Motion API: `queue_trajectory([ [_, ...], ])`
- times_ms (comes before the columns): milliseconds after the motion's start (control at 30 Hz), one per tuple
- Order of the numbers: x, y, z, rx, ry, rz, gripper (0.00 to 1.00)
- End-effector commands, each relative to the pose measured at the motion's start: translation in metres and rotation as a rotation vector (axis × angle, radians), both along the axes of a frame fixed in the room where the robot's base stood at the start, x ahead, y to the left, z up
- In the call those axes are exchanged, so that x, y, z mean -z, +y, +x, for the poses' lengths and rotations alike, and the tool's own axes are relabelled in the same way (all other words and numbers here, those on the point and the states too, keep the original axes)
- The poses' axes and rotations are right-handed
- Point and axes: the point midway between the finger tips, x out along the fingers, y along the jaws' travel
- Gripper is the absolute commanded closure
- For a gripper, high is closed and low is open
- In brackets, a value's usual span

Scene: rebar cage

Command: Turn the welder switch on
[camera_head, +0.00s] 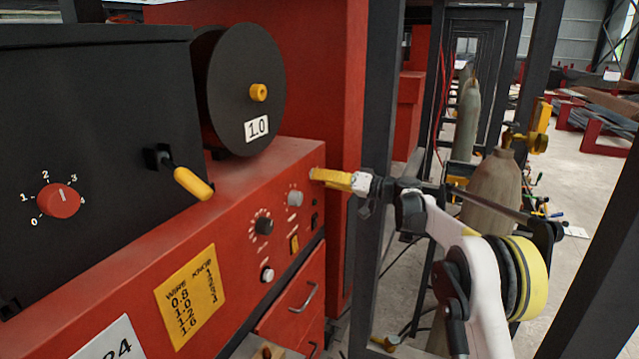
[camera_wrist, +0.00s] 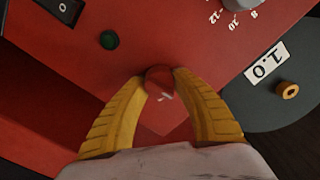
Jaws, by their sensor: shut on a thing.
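The red welder cabinet (camera_head: 225,215) stands at the left in the head view. My gripper (camera_head: 314,174) reaches its upper right front corner from the right. In the wrist view, my gripper's yellow fingers (camera_wrist: 161,78) are closed around a small, round, dark red knob (camera_wrist: 158,77), with a tip on each side. The knob is by the edge of the red panel. A black rocker switch (camera_wrist: 64,10) with a white mark is at the upper left of the wrist view, apart from the fingers. Whether it is on I cannot tell. The fingers hide the knob in the head view.
A black wire reel (camera_head: 240,90) marked 1.0 stands on the cabinet. A dark upright post (camera_head: 377,110) is close to my arm. Gas cylinders (camera_head: 494,190) stand behind.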

Motion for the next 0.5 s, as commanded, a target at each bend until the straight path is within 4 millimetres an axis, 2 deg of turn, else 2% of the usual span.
queue_trajectory([
  [500,0.0016,-0.0001,0.0012,0.0,0.456,0.166,0.98],
])
